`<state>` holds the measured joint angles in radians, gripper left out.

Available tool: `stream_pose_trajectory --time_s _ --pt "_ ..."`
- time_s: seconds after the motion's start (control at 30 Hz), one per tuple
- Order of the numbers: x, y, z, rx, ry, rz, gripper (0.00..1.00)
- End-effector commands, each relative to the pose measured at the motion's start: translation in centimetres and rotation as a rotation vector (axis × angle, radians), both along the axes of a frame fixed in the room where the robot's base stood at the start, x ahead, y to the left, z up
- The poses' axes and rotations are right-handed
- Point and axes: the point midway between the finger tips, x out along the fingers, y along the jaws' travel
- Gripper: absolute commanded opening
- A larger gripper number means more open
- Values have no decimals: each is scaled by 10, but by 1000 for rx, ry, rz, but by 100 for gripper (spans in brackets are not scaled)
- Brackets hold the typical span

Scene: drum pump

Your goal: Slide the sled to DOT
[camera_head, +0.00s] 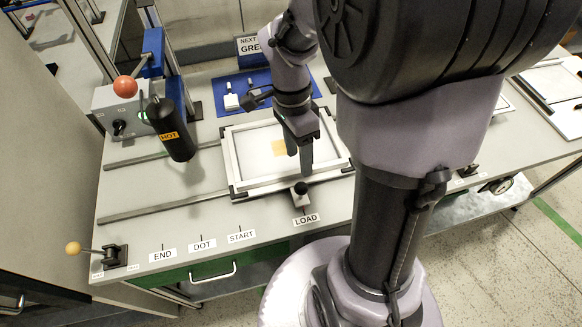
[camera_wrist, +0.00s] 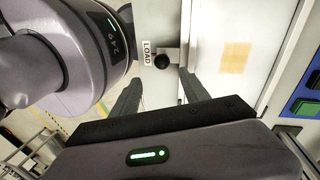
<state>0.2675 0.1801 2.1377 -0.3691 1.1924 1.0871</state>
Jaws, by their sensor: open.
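The sled (camera_head: 235,190), a pale frame with dark corners, sits on the rails at the LOAD end. It holds a white sheet with an orange-tan square patch. A black knob (camera_head: 300,188) stands at its front edge, above the LOAD label (camera_head: 306,220). The DOT label (camera_head: 202,245) is on the front edge to the left, between END and START. My gripper (camera_head: 299,165) is open and empty, over the sled's right part behind the knob. In the wrist view the knob (camera_wrist: 161,61) lies beyond the gap between my fingers (camera_wrist: 157,88), apart from them.
A black cylinder marked HOT (camera_head: 172,135) hangs over the rails left of the sled, near a red-ball lever (camera_head: 125,87). A yellow-ball lever (camera_head: 73,248) is at the front left corner. A blue tray (camera_head: 225,86) with small parts lies behind. The rails (camera_head: 150,207) left of the sled are clear.

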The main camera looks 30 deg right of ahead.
Motion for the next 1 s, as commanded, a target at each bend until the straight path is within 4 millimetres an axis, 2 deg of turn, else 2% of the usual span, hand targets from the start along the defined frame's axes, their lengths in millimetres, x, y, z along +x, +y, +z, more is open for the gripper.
stream_pose_trajectory --time_s 0.03,0.1,0.2,0.33,0.5,0.77,0.8,1.0 --pt "-4 1 -22 2 4 0 53" --pt "-8 1 -44 1 3 1 53" --pt "-13 2 -72 2 3 0 53" --pt "-19 2 -100 1 1 2 53" --pt "-22 2 -117 1 0 0 53" --pt "-22 2 -118 0 -2 1 53" --pt "-22 2 -118 0 -2 2 51" --pt "-22 2 -117 0 -2 2 12"
